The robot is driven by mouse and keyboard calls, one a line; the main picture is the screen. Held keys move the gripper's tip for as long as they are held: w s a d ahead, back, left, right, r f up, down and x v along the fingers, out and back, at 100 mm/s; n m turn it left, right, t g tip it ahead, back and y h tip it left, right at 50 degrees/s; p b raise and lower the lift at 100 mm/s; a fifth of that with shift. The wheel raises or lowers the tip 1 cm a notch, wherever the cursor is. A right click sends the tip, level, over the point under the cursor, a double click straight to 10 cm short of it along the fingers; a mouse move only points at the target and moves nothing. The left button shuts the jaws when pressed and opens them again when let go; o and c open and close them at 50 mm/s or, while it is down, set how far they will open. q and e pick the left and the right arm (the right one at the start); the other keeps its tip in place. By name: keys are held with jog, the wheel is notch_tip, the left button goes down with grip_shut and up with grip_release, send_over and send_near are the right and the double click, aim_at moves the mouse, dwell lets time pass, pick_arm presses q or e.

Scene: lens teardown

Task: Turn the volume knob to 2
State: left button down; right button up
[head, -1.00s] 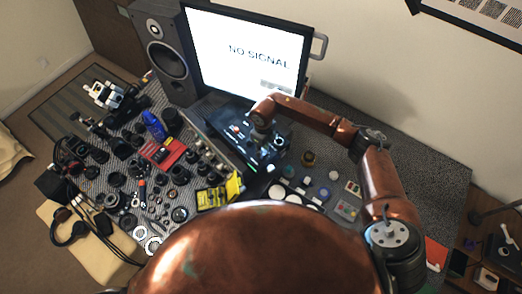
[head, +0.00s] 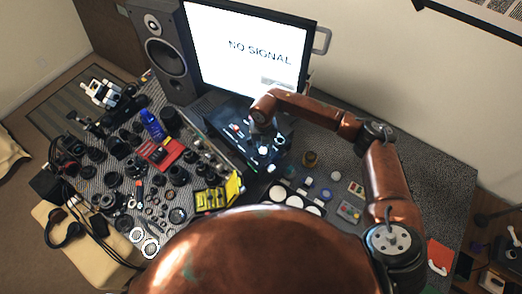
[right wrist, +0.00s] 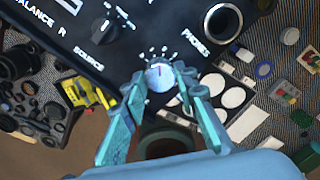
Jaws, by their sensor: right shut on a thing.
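The silver volume knob (right wrist: 160,74) sits on the dark front panel (right wrist: 150,25) of the audio unit, ringed by small white marks. A thin mark on its face points roughly up in the right wrist view; the scale numbers are too small to read. My right gripper (right wrist: 162,78) has its two teal fingers on either side of the knob and is shut on it. In the head view my right gripper (head: 263,135) reaches down to the dark audio unit (head: 228,112) below the monitor. My left gripper is out of view.
A black source knob (right wrist: 112,26) is close by to the upper left, and the phones socket (right wrist: 223,22) to the upper right. The monitor (head: 250,50) and a speaker (head: 165,50) stand behind. Lens parts and a yellow box (head: 218,193) crowd the left.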

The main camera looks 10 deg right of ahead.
aim_at(263, 151)
jog(key=shift+s+m, duration=0.15)
jog(key=shift+m, duration=0.85)
jog(key=o, duration=1.1)
jog(key=shift+o, duration=0.2)
jog(key=shift+r, duration=0.1)
notch_tip(263, 151, up, 12)
